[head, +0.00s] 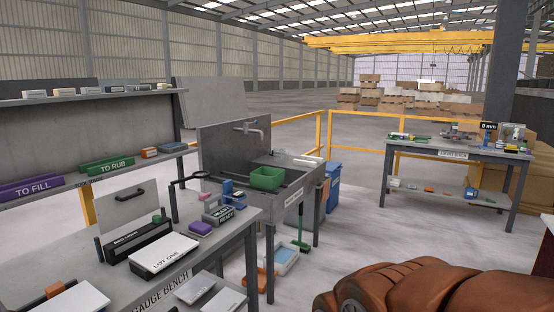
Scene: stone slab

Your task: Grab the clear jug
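I cannot make out a clear jug for certain in the head view. The far bench (455,155) at the right holds several small items, too small to tell apart, among them a pale upright object (513,132) beside a dark "0 mm" sign (488,127). The near gauge bench (205,262) at the left holds boxes and plates, with no jug that I can pick out. My gripper is not in view.
A sink unit (290,195) with a green basin (267,178) stands behind the near bench. A blue bin (333,185), a green broom (301,230) and floor trays (286,259) are beside it. Yellow rails (352,112) run behind. Open floor (362,235) lies between the benches.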

